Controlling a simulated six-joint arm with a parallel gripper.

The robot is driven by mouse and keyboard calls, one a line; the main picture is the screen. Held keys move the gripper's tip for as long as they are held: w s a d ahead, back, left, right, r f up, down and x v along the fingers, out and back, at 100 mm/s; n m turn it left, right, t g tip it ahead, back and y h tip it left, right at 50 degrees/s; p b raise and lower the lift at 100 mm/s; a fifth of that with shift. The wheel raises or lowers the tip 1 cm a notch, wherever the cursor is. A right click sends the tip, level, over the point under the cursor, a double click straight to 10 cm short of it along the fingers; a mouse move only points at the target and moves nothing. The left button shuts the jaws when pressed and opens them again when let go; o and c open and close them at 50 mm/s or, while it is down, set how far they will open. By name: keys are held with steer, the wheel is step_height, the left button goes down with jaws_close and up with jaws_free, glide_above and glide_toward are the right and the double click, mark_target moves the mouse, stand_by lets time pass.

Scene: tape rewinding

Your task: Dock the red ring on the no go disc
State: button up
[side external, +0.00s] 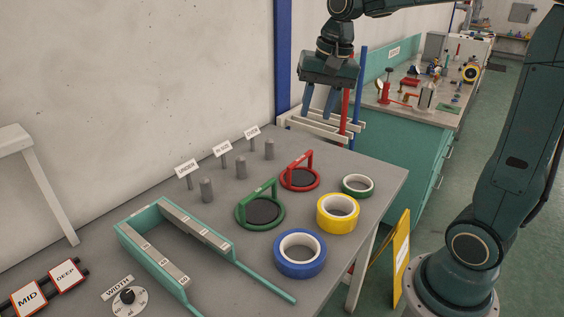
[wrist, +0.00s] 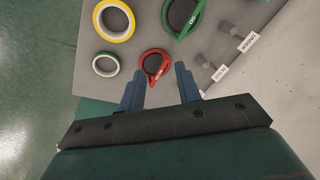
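The red ring (side external: 300,190), with an upright red handle, sits on the grey table around a dark disc (side external: 301,178). The ring also shows in the wrist view (wrist: 141,63), where its handle bears a small label that looks like NO GO. The ring appears seated around the disc, but I cannot tell its exact fit. My gripper (side external: 318,113) is open and empty, well above the table near its back edge. In the wrist view, my gripper's fingers (wrist: 158,78) are spread, and the red ring shows just beyond their tips.
A green ring with a GO handle (side external: 260,227) sits left of the red one. Green (side external: 358,193), yellow (side external: 338,229) and blue (side external: 300,268) tape rolls lie to the right and front. Grey pegs with signs stand behind. A teal trough (side external: 150,265) lies left. A rack stands behind my gripper.

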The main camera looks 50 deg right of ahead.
steer(key=s+a+f+n+t, duration=0.1)
steer(key=s+a+n, duration=0.2)
steer(key=s+n, duration=0.2)
steer(key=s+a+f+n+t, duration=0.1)
steer(key=s+a+n+t, duration=0.1)
steer(key=s, duration=1)
steer(key=a+n, duration=0.1)
steer(key=n, duration=0.1)
steer(key=shift+s+a+f+n, duration=0.25)
steer(key=shift+a+n, duration=0.1)
steer(key=shift+n, duration=0.05)
